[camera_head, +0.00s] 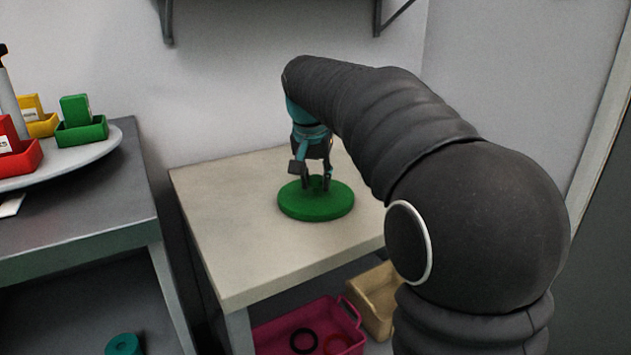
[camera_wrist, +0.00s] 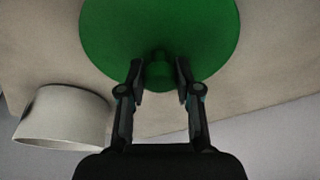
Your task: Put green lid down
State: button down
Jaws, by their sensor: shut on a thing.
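The green lid (camera_head: 316,206) is a flat round disc with a small knob on top. In the head view it is low at the beige table top (camera_head: 230,235), near the middle of that table. I cannot tell whether it touches the surface. My gripper (camera_head: 317,186) points down over the lid's centre, shut on its knob. In the wrist view the lid (camera_wrist: 160,35) fills the upper middle, and the fingertips of my gripper (camera_wrist: 160,75) stand on both sides of the knob. My arm covers the table's right part in the head view.
A white cylindrical container (camera_wrist: 63,120) shows at the left in the wrist view. A pink bin (camera_head: 310,330) and a tan bin (camera_head: 375,298) sit below the table top. A dark table (camera_head: 70,235) at the left bears a round grey tray (camera_head: 105,150) with coloured boxes.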

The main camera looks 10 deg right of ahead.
aim_at(312, 202)
jog(key=shift+f, duration=0.15)
jog(key=c, duration=0.8)
grip_release()
jog(key=p+v, duration=0.2)
jog(key=v, duration=1)
